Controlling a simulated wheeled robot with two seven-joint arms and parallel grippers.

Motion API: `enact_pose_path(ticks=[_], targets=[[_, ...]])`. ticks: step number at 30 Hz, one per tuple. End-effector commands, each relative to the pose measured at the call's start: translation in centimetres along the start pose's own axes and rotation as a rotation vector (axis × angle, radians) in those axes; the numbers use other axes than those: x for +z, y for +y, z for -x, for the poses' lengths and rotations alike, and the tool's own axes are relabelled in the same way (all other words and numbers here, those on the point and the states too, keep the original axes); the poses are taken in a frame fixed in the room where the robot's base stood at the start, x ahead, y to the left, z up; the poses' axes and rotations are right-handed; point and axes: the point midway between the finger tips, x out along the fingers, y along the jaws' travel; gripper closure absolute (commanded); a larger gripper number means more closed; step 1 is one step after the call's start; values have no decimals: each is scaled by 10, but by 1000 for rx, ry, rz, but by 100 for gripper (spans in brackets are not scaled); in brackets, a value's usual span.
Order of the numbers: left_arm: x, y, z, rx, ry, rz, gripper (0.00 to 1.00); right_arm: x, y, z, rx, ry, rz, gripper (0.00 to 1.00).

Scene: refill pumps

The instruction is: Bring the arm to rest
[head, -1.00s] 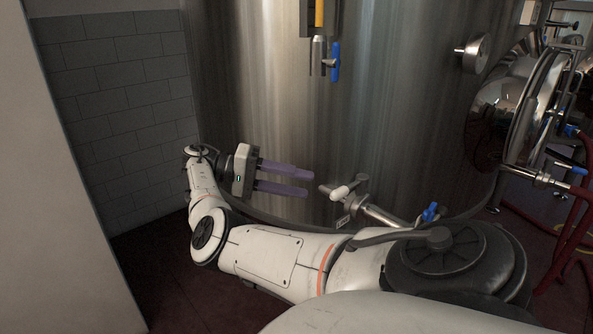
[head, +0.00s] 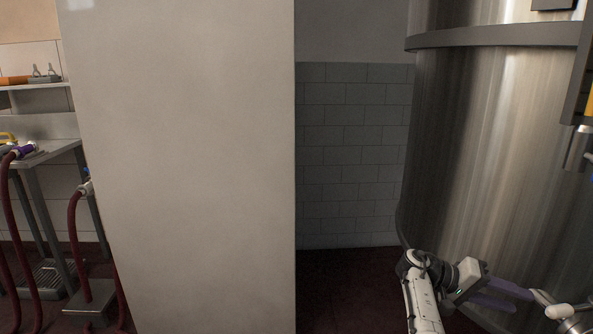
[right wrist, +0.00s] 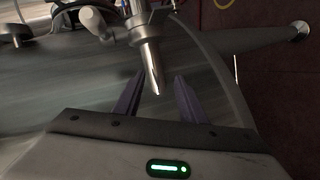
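My right gripper (head: 528,300) is at the lower right of the head view, in front of the steel tank (head: 480,150). Its two purple fingers are apart with nothing held between them, as the right wrist view (right wrist: 158,80) shows. A steel valve pipe (right wrist: 146,55) on the tank lies just beyond the fingers; its tip appears in line with the gap. Part of the same valve (head: 575,318) shows at the lower right edge of the head view. My left gripper is not in view.
A broad pale pillar (head: 190,170) stands in the middle left. Left of it are a metal table (head: 62,150), red hoses (head: 75,240) and a shelf (head: 40,88). A grey tiled wall (head: 350,150) is behind, with dark open floor (head: 345,290) below.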

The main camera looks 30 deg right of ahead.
Motion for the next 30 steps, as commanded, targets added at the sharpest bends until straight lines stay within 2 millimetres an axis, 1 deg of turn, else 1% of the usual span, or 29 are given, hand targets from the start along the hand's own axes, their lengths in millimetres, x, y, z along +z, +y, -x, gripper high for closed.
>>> enact_pose_path(ticks=[1,2,4,5,6,8,9,11,12,14,15,17,18,19,20,21,23,24,27,30], targets=[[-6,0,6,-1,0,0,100,-3,-12,-2,-35,109,31,63],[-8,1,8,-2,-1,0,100,-6,-24,0,-68,174,50,63],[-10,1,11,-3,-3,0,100,-6,-53,11,-157,325,102,63],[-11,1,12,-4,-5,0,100,-4,-67,18,-199,391,128,63],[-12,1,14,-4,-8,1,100,0,-86,30,-259,477,165,63],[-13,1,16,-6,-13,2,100,15,-114,52,-362,602,223,63],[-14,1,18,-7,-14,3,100,29,-134,69,-440,681,264,63],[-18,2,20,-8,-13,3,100,58,-160,97,-560,783,322,63],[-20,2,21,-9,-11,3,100,79,-174,116,-640,839,356,63],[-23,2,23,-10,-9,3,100,113,-190,142,-759,907,400,63],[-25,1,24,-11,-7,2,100,138,-198,159,-839,945,427,63],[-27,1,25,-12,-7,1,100,176,-206,184,-957,989,461,63],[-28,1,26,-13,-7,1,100,203,-208,200,-1037,1011,480,63],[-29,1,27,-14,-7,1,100,223,-209,212,-1099,1023,492,63],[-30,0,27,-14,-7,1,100,243,-208,223,-1161,1033,502,63],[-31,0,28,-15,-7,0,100,269,-205,238,-1241,1041,512,63],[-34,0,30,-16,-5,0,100,306,-196,259,-1358,1043,519,63],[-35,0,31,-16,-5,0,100,329,-190,272,-1430,1039,520,63],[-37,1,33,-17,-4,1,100,374,-170,297,-1582,1016,512,63],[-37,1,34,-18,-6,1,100,402,-154,314,-1688,990,495,63]])
